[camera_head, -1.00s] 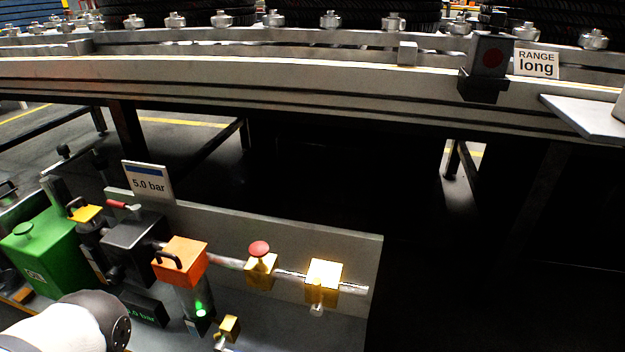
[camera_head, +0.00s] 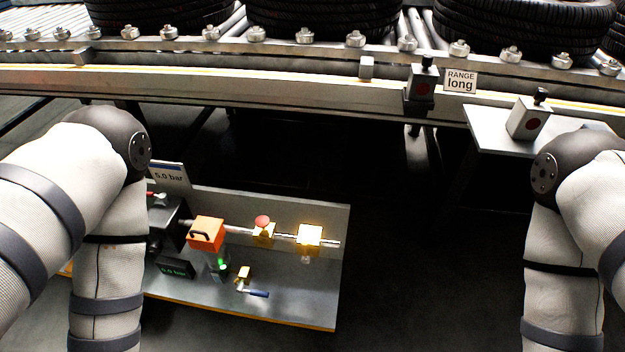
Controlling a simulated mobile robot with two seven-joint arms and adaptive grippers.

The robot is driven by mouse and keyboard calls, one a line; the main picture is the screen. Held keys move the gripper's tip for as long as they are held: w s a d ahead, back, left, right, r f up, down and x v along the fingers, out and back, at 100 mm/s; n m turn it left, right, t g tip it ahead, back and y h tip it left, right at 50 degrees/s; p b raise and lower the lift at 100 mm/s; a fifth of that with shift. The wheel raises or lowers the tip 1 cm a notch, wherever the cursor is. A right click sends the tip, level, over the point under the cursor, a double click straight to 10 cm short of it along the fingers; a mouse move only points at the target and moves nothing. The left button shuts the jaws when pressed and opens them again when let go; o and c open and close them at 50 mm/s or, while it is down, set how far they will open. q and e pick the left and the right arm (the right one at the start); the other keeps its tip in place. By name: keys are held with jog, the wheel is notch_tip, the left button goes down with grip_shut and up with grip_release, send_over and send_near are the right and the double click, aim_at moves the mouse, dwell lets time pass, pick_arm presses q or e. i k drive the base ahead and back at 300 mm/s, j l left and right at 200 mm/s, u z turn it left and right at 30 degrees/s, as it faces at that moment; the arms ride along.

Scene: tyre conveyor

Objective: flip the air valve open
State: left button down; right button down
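A small brass valve (camera_head: 243,274) with a blue lever (camera_head: 258,293) sits low on the grey air-line panel (camera_head: 300,285). The lever points to the right. A second lever, red (camera_head: 156,196), is at the panel's left, partly hidden behind my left arm. I cannot tell which one is the air valve of the task. A brass block with a red knob (camera_head: 262,221) and a bright brass block (camera_head: 309,236) sit on the pipe. Both my arms come into view at the sides, but neither gripper is in the picture.
An orange block (camera_head: 206,233) with a black handle and a dark green-lit display (camera_head: 175,268) are on the panel. A "5.0 bar" sign (camera_head: 168,176) stands behind. The conveyor rail (camera_head: 250,85) with tyres runs above. A grey shelf (camera_head: 490,135) juts out at right.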

aim_at(306, 259)
jog(key=k+j+z, duration=0.2)
jog(key=z, duration=0.15)
jog(key=k+j+z, duration=0.1)
jog(key=k+z, duration=0.25)
jog(key=i, duration=0.05)
